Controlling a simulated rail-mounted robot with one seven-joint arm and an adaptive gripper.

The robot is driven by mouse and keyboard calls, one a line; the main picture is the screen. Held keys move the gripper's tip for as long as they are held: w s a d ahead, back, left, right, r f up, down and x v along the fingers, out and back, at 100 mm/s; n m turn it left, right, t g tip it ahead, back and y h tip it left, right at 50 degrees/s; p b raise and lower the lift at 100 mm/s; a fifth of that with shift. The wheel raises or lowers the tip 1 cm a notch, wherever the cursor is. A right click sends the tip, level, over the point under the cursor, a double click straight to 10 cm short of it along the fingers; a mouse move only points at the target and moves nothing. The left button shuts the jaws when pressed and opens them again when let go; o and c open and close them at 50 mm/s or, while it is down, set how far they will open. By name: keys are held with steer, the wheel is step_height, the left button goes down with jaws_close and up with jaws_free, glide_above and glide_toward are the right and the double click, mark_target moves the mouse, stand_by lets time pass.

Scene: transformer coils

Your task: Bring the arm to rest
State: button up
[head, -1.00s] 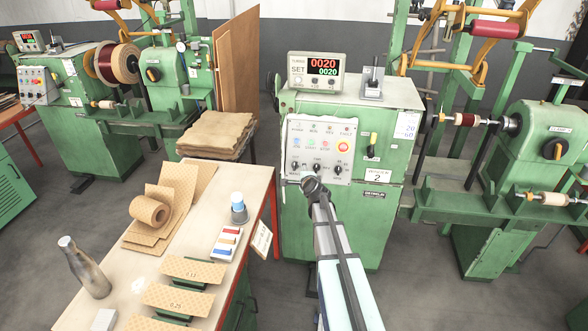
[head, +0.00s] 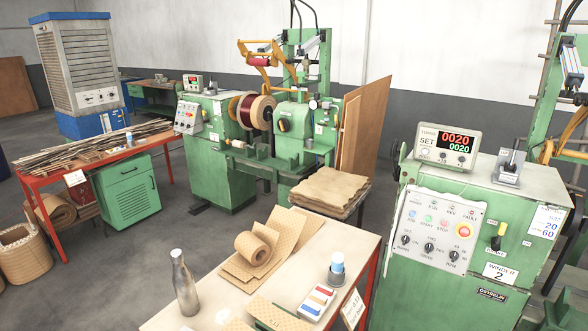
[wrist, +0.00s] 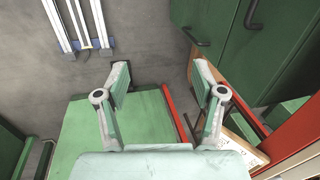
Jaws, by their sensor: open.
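My gripper (wrist: 164,103) shows in the wrist view with its two fingers spread wide apart. It is open and nothing is between the fingers. Below it lie a green surface (wrist: 80,130) and grey floor (wrist: 130,35). In the head view now, my arm and gripper are not visible.
In the head view, a worktable (head: 165,315) stands front left with a paper roll (head: 253,248) and metal bottle (head: 184,283). The winder 2 cabinet (head: 410,280) stands right. In the wrist view, a red table edge (wrist: 200,90) and green cabinet (wrist: 250,45) lie close on the right.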

steer(key=s+a+f+n+g+b, duration=0.2)
steer(key=s+f, duration=0.2)
steer(key=s, duration=0.7)
steer(key=s+a+f+n+g+h+b, duration=0.1)
steer(key=s+f, duration=0.4)
steer(key=s, duration=0.6)
steer(key=s+a+f+n+g+h+b, duration=0.1)
steer(key=s+a+f+n+g+b, duration=0.1)
steer(key=s, duration=1)
step_height(320, 180, down, 3)
steer(key=a+n+g, duration=0.1)
steer(key=a+g, duration=0.1)
steer(key=g, duration=0.1)
steer(key=shift+a+b, duration=0.25)
steer(key=shift+b, duration=0.1)
